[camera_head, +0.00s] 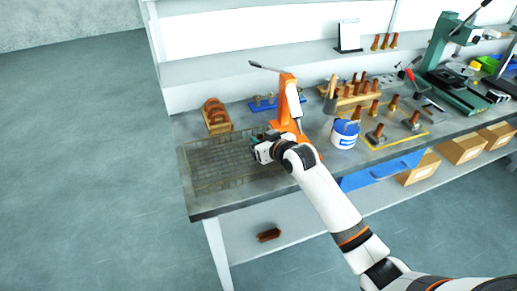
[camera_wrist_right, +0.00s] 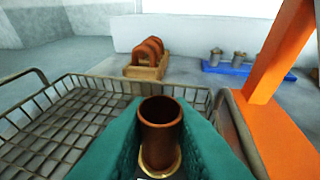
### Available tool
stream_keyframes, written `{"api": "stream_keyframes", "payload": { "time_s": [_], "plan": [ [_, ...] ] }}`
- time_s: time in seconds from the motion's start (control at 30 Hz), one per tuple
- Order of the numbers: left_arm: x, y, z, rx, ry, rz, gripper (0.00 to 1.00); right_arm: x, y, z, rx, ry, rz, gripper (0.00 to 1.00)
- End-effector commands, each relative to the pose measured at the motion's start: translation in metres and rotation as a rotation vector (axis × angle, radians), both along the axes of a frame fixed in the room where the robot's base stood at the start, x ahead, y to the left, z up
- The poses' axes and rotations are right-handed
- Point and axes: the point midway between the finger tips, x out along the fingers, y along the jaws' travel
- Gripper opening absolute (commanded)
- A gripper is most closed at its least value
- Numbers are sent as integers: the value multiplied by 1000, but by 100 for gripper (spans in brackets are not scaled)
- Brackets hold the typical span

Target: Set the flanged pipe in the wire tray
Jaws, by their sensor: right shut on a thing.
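The wire tray (camera_head: 222,168) is a dark mesh basket on the left end of the bench; it also shows in the right wrist view (camera_wrist_right: 75,80), with its rim around the jaws. My right gripper (camera_head: 262,150) is at the right end of the tray. In the wrist view its green-padded jaws (camera_wrist_right: 160,145) are shut on the flanged pipe (camera_wrist_right: 160,112), a brown copper-coloured tube standing upright with a brass-coloured ring low down. Whether the pipe's bottom touches the mesh is hidden. In the head view the pipe is hidden by the gripper. My left gripper is not in view.
An orange press (camera_head: 288,105) stands close to the tray's right side. A wooden rack with brown rings (camera_head: 215,116) is behind the tray, with a blue holder (camera_head: 270,104) beside it. A white-and-blue tub (camera_head: 344,134) stands to the right. The tray's left part is empty.

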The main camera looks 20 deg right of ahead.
Motion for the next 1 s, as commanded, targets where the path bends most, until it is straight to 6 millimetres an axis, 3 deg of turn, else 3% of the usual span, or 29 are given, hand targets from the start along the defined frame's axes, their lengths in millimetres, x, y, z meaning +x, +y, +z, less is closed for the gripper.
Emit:
{"api": "stream_keyframes", "payload": {
  "time_s": [0.23, 0.6, 0.63, 0.73, 1.0],
  "plan": [
    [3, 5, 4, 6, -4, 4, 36, 0, 0, -31, 2, -1, 1, 0],
    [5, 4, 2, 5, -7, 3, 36, 0, 0, -35, 0, -2, 0, 0],
    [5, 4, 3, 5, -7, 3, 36, -1, 0, -37, 0, 2, 0, 23],
    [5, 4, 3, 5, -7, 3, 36, -1, 0, -37, 0, 2, 0, 39],
    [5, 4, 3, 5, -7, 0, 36, -1, 0, -36, 0, 2, 0, 41]
  ]
}}
